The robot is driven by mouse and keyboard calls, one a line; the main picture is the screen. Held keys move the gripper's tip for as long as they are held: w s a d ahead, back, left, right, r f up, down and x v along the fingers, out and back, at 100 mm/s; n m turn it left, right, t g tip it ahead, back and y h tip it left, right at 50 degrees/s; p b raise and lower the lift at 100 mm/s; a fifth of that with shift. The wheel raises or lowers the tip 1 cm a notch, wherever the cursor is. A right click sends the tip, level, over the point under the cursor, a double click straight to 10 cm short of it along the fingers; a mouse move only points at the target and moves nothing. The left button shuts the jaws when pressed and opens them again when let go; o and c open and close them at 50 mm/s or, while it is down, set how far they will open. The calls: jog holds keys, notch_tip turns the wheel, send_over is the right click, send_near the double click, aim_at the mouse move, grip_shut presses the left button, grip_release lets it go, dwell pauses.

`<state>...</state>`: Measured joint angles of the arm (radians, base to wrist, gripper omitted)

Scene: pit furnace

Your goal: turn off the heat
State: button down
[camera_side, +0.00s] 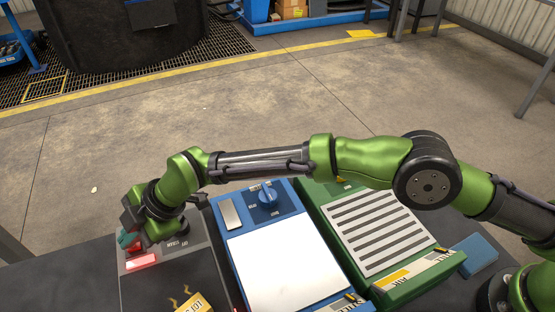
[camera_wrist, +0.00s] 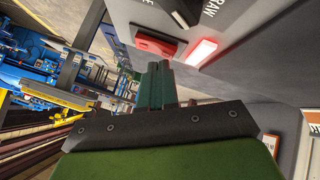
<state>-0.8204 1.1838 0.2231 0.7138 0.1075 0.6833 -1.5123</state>
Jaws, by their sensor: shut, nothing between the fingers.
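A grey panel box (camera_side: 172,280) stands at the lower left in the side view, with a glowing red light (camera_side: 142,261) on its top. In the wrist view the red light (camera_wrist: 202,52) is lit, and a red rocker-like switch (camera_wrist: 155,43) sits beside it on the grey face. My gripper (camera_side: 128,241) is over the far left part of that box in the side view. In the wrist view its teal fingers (camera_wrist: 157,70) are shut and empty, with their tips just below the red switch. I cannot tell whether they touch it. The wrist partly hides the box top in the side view.
A blue box (camera_side: 233,232) with a blue knob (camera_side: 267,197) and a white plate stands to the right. Beside it is a green box (camera_side: 433,262) with a slatted top.

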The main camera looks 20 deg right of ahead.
dwell(0.4)
jog(key=shift+w+r, duration=0.1)
jog(key=shift+r, duration=0.6)
jog(key=shift+w+r, duration=0.15)
jog(key=shift+r, duration=1.1)
jog(key=shift+w+r, duration=0.15)
jog(key=shift+r, duration=1.1)
